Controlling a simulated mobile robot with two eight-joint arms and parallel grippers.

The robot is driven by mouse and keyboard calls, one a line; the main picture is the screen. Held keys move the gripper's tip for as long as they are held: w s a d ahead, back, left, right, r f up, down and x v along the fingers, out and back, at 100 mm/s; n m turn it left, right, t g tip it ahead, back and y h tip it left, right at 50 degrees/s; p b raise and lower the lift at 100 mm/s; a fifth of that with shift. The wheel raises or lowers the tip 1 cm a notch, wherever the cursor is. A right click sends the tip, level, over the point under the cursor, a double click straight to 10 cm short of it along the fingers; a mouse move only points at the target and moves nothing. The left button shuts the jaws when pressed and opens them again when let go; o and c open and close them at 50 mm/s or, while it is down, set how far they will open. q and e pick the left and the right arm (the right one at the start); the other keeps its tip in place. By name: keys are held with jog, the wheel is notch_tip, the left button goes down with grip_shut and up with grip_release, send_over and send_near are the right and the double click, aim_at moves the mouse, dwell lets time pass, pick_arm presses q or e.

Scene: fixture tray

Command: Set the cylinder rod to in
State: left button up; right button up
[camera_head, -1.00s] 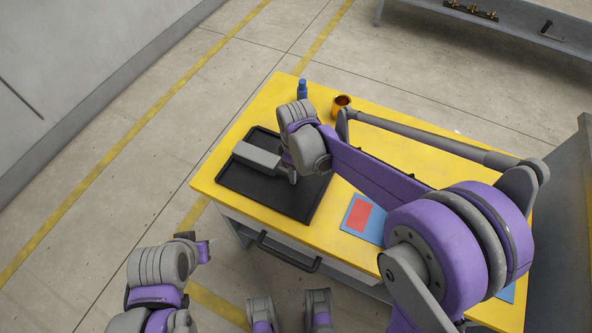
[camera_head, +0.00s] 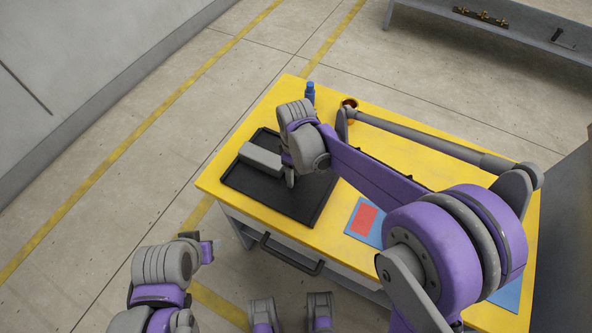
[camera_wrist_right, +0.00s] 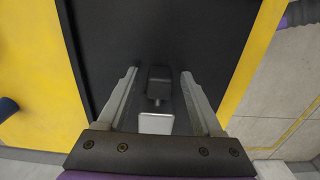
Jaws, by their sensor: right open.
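The cylinder's light grey body (camera_head: 261,159) lies on the black tray (camera_head: 304,209) in the head view. In the right wrist view the pale end of the body (camera_wrist_right: 156,124) shows, with a short dark rod (camera_wrist_right: 157,101) leading to a dark block (camera_wrist_right: 159,79). My right gripper (camera_wrist_right: 159,72) is open, with one finger on each side of the rod and block and a gap to both. The rest of the body is hidden behind my gripper's palm. My left gripper (camera_head: 198,245) is off the table's front left; its fingers are unclear.
The tray lies on a yellow table (camera_head: 330,240). A blue bottle (camera_head: 310,92) and an orange cup (camera_head: 349,103) stand at the back edge. A blue and red mat (camera_head: 364,219) lies right of the tray. A drawer handle (camera_head: 290,256) juts from the front.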

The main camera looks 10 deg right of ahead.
notch_tip(320, 180, up, 11)
jog(key=p, duration=0.1)
dwell(0.5)
jog(key=shift+f, duration=0.1)
jog(key=s+d+r+m+t+p, duration=0.1)
jog(key=s+d+m+t+p, duration=0.1)
jog(key=s+d+m, duration=0.3)
jog(key=s+d+r+m+t+p, duration=0.1)
jog(key=s+d+m+t+p, duration=0.2)
jog(key=s, duration=1)
jog(key=d+m+p, duration=0.1)
jog(key=d+m, duration=0.2)
jog(key=d, duration=0.1)
jog(key=shift+d+r+p, duration=0.3)
jog(key=shift+d+r, duration=0.1)
jog(key=shift+s, duration=0.1)
